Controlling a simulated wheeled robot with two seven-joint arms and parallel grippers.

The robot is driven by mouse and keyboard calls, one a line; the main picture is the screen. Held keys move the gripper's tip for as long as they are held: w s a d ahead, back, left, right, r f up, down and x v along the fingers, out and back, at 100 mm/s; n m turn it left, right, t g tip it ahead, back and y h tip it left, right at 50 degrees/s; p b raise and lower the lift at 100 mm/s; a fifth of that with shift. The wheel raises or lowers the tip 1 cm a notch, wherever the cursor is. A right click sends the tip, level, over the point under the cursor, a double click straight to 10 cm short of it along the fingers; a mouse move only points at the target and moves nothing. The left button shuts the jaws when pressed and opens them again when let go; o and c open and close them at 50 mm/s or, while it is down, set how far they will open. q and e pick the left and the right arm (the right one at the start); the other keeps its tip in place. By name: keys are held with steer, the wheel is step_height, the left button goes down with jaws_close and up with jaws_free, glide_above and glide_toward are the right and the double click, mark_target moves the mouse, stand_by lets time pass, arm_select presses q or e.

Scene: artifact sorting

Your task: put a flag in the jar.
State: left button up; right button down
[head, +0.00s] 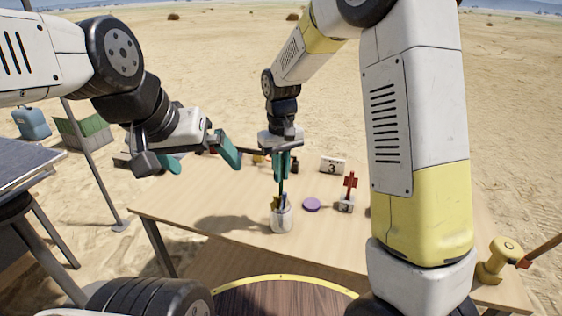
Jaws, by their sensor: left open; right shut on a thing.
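A small whitish jar (282,220) stands upright on the wooden table, with blue and yellowish items showing at its mouth. My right gripper (282,170) points straight down above the jar and is shut on a thin upright thing, which I take to be the flag (282,188). Its cloth cannot be made out, and its lower end is at the jar's mouth; I cannot tell how deep it sits. My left gripper (200,157) is open and empty, left of the jar and above the table's far left part.
A purple disc (311,204) lies right of the jar. Beyond it are a red upright piece on a numbered block (346,205) and a white card marked 3 (332,166). A yellow spool-like object (498,259) stands at the right edge. The table's left front is clear.

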steer(key=shift+f, duration=2.1)
steer(key=c, duration=1.4)
jaws_free()
steer(key=shift+o, duration=0.2)
step_height(320, 180, up, 7)
steer(key=shift+r, duration=0.35)
